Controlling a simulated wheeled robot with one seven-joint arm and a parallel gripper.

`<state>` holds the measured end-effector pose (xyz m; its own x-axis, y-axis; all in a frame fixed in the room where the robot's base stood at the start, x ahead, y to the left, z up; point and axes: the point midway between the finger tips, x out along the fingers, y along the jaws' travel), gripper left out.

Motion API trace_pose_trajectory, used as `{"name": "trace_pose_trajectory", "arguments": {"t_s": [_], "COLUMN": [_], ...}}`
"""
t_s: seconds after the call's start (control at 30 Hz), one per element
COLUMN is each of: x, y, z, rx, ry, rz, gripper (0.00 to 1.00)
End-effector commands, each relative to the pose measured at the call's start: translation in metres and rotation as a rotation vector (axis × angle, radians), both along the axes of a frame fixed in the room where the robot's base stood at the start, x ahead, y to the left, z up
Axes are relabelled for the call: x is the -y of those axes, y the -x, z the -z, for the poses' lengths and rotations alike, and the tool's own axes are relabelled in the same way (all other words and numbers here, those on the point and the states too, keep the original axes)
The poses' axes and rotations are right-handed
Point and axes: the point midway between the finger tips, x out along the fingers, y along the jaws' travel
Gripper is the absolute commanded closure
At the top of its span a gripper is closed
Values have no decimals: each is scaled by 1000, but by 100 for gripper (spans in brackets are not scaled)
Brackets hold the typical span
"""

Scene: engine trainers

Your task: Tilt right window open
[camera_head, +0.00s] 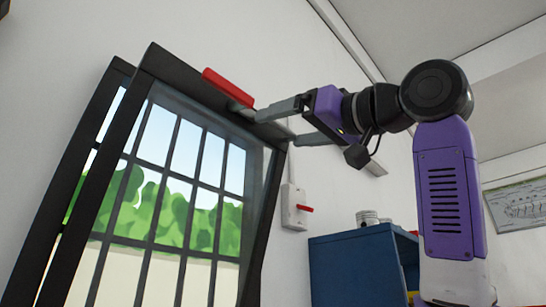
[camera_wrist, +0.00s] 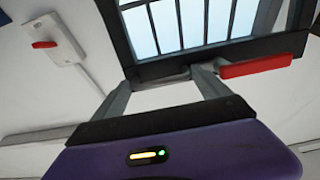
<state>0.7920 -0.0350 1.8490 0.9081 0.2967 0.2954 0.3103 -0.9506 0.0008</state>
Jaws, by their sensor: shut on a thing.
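The right window (camera_head: 195,88) is a dark-framed barred sash, leaning out at its top from the outer frame (camera_head: 88,145) on the wall. Its red handle (camera_head: 228,88) lies along the top bar; it also shows in the wrist view (camera_wrist: 256,67). My gripper (camera_head: 272,125) is at the top right of the sash, its fingers reaching in from the right. In the wrist view the fingers (camera_wrist: 165,88) stand apart, one touching the grey base beside the red grip. My gripper is shut on the handle's base; the exact contact is partly hidden.
A white wall box with a red lever (camera_head: 296,207) is right of the window, also in the wrist view (camera_wrist: 54,40). A blue cabinet (camera_head: 355,265) with small metal parts (camera_head: 367,218) on it stands below my arm. Free air lies between window and cabinet.

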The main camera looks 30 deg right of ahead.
Motion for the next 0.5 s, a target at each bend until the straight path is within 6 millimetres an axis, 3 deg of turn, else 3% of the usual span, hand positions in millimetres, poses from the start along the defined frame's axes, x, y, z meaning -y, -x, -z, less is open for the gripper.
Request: {"name": "trace_pose_trajectory", "arguments": {"t_s": [0.2,0.5], "x": [7,8], "y": [12,13], "z": [6,5], "rx": [37,39], "ry": [-15,-16], "rz": [6,7], "gripper": [86,86]}}
